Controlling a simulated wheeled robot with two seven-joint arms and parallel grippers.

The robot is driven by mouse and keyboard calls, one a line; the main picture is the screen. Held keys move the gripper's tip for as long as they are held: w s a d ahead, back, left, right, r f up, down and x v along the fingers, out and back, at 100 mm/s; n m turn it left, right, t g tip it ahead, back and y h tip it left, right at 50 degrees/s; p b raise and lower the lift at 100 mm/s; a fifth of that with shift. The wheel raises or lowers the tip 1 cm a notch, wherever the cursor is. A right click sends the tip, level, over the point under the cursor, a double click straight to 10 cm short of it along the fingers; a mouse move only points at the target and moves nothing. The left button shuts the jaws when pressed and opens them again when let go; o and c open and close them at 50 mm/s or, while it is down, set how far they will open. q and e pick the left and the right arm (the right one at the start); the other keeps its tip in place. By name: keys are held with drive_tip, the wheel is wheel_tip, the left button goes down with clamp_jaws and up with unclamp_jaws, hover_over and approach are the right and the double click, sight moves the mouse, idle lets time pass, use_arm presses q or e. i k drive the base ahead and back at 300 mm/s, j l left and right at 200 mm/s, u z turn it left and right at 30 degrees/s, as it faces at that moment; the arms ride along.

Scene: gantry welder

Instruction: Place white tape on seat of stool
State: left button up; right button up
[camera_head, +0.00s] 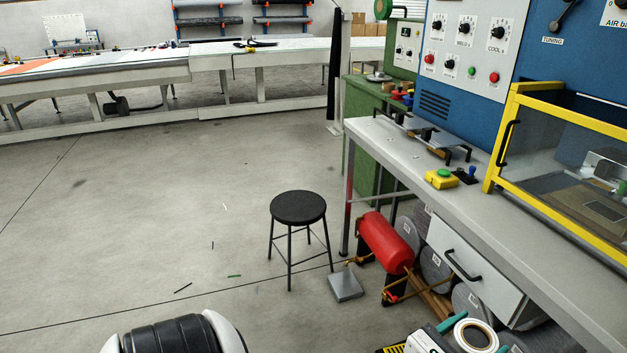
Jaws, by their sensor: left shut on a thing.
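The stool (298,208) has a round black seat and thin dark legs. It stands upright on the floor near the middle of the camera_head view, and its seat is bare. My left gripper (480,332), with teal fingers, is at the bottom right edge of the view. It is shut on the white tape (459,337), a white roll with a dark ring around its hole. The gripper's lower part is cut off by the frame. The tape is well to the right of the stool in the picture and apart from it. My right gripper is not in view.
A grey workbench (420,155) runs along the right, with a drawer (470,272) below. A red tank (385,242) and a grey pedal (345,286) are on the floor right of the stool. The floor left of the stool is mostly clear, with small scraps.

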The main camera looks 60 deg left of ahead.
sight(298, 204)
drive_tip(key=i+j, duration=0.1)
drive_tip(key=j, duration=0.25)
drive_tip(key=i+j+u, duration=0.15)
drive_tip(key=j, duration=0.6)
drive_tip(key=i+j+u, duration=0.1)
drive_tip(key=j, duration=0.25)
drive_tip(key=i+j+u, duration=0.1)
drive_tip(key=j, duration=0.25)
drive_tip(key=i, duration=0.05)
